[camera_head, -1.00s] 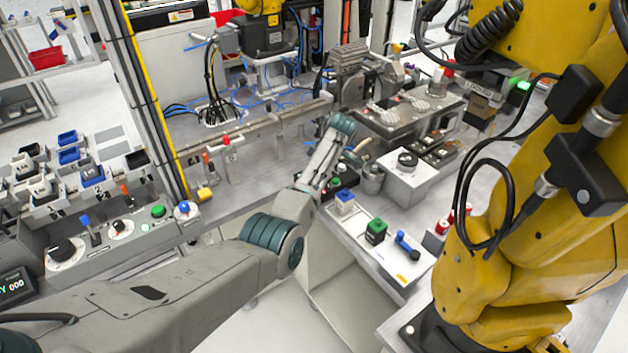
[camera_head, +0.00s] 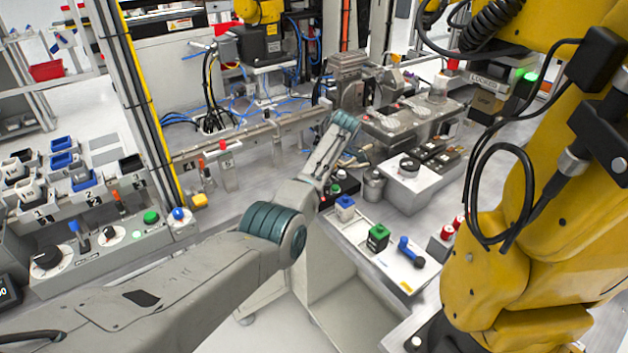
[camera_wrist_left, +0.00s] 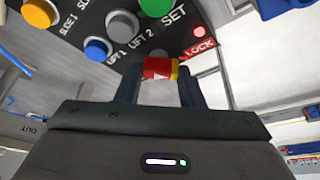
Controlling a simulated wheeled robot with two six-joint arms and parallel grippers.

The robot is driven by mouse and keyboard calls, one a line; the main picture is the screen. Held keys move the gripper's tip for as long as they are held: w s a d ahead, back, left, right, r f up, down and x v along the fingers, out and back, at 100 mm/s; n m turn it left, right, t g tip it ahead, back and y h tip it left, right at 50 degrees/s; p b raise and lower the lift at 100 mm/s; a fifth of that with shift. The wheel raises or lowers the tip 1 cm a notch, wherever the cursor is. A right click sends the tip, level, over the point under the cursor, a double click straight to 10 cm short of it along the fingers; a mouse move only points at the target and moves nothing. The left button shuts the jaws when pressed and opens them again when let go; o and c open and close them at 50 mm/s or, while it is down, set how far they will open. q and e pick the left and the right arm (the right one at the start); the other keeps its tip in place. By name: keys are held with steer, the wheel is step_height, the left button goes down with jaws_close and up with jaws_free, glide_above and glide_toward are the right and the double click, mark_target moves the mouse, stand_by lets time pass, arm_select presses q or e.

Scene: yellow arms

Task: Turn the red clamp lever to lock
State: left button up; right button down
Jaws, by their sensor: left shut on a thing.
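In the left wrist view, my left gripper (camera_wrist_left: 160,75) is shut on a small red piece with a yellow end (camera_wrist_left: 158,68), which looks like the red clamp lever. Its fingers stand on both sides of the piece. A dark panel (camera_wrist_left: 75,22) lies just beyond, with a red LOCK label (camera_wrist_left: 197,51) and a red round lamp or button (camera_wrist_left: 198,31) beside it. In the head view, my left arm (camera_head: 270,225) reaches in from the left to the machine, and its wrist (camera_head: 343,122) hides the fingertips and the lever. My right gripper is not in view.
A large yellow robot arm (camera_head: 540,250) stands at the right. A bench with a green block (camera_head: 378,238) and a blue-handled object (camera_head: 408,250) lies between.

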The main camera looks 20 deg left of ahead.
arm_select(q)
steer(key=o, duration=1)
steer(key=shift+r, duration=0.1)
steer(key=b+v, duration=0.3)
steer(key=v, duration=0.7)
steer(key=shift+d+r, duration=0.2)
steer(key=shift+r, duration=0.05)
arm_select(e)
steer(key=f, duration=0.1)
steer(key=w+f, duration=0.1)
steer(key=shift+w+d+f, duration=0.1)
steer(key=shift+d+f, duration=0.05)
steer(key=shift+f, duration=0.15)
